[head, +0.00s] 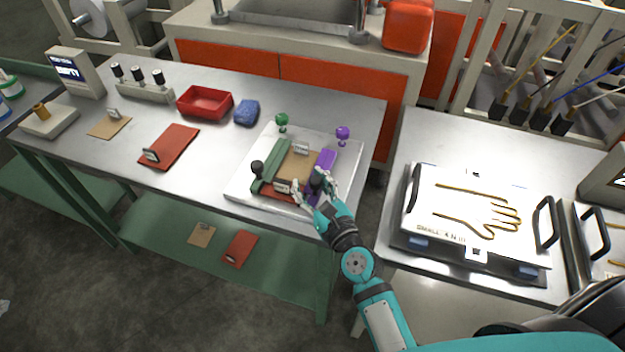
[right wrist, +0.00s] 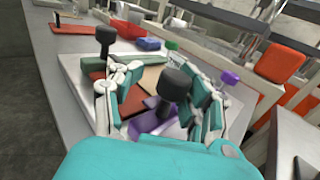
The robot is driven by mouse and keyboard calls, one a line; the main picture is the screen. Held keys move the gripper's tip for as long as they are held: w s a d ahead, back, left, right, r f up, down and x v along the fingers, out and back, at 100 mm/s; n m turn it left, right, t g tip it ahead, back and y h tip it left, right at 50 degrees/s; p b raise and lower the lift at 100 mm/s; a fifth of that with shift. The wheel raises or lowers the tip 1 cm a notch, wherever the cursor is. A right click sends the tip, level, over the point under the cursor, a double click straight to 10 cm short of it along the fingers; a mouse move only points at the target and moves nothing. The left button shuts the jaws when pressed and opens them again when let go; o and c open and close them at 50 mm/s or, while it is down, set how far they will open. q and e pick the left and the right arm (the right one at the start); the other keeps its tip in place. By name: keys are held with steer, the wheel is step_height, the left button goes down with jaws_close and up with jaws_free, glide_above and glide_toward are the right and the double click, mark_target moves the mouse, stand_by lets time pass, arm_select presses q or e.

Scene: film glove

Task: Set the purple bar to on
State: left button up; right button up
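The purple bar (head: 325,163) lies on the right side of a light base plate (head: 239,186) on the metal table. A black knob (head: 317,174) stands at its near end. In the right wrist view the knob (right wrist: 174,83) stands between my finger rows, above the purple bar (right wrist: 150,122). My right gripper (head: 315,192) is open around the knob; I cannot tell whether a finger touches it. A green bar (head: 270,164) with its own black knob (head: 257,167) lies on the left. My left gripper is not in view.
A green ball (head: 282,118) and a purple ball (head: 342,132) stand at the plate's far edge. A brown pad (head: 296,168) lies between the bars. A red tray (head: 204,102) and blue block (head: 246,112) lie farther left. A glove press (head: 470,215) stands on the right table.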

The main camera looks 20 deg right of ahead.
steer(key=shift+o, duration=0.6)
steer(key=shift+d, duration=0.1)
steer(key=shift+s+d, duration=0.1)
steer(key=shift+d, duration=0.25)
steer(key=s+d+b, duration=0.2)
steer(key=s+d, duration=0.1)
steer(key=s, duration=0.1)
steer(key=shift+d+f, duration=0.15)
steer(key=shift+d, duration=0.25)
steer(key=s+d+b, duration=0.2)
steer(key=s+b, duration=0.4)
steer(key=s, duration=0.9)
step_height(320, 180, down, 23)
steer(key=s+n+g+p, duration=0.1)
steer(key=n+g+p, duration=0.3)
steer(key=n, duration=1.2)
steer(key=shift+s+a+r+g+y, duration=0.2)
steer(key=shift+a+g+y, duration=0.15)
steer(key=shift+g, duration=0.75)
